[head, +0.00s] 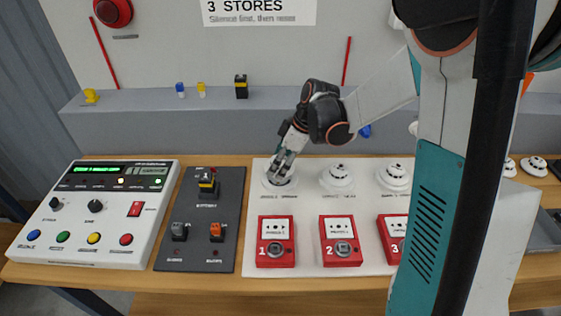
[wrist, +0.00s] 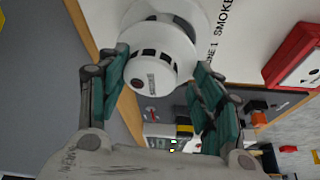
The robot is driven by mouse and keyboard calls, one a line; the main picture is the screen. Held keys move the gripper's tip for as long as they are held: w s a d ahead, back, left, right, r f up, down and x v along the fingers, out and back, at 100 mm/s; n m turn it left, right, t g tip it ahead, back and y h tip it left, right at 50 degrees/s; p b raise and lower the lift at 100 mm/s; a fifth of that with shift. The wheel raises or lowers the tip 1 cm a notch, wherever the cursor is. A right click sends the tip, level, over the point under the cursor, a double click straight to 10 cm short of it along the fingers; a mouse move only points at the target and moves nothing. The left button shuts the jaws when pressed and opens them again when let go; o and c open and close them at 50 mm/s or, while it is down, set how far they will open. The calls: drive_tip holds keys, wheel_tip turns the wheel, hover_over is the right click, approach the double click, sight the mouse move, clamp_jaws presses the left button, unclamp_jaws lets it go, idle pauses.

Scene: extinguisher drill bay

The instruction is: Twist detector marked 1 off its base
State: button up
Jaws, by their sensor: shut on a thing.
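Detector 1 (head: 280,183) is the leftmost of the white round detectors on the white board, above the red call point marked 1 (head: 276,241). My gripper (head: 283,172) comes down on it from above and hides much of it. In the wrist view the detector (wrist: 160,52) is a white dome with dark slots, and my gripper (wrist: 160,72) has its two green-padded fingers on either side of it, shut on it. The wide white base disc (wrist: 196,14) shows behind the dome. I cannot tell whether the dome has turned on the base.
Two more detectors, (head: 337,178) and (head: 394,178), stand to the right on the board. Red call points 2 (head: 341,240) and 3 (head: 392,238) are in front. A dark switch panel (head: 200,235) and a white control panel (head: 95,212) lie to the left.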

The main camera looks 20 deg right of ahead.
drive_tip(key=shift+r+p, duration=0.8)
drive_tip(key=shift+r, duration=0.45)
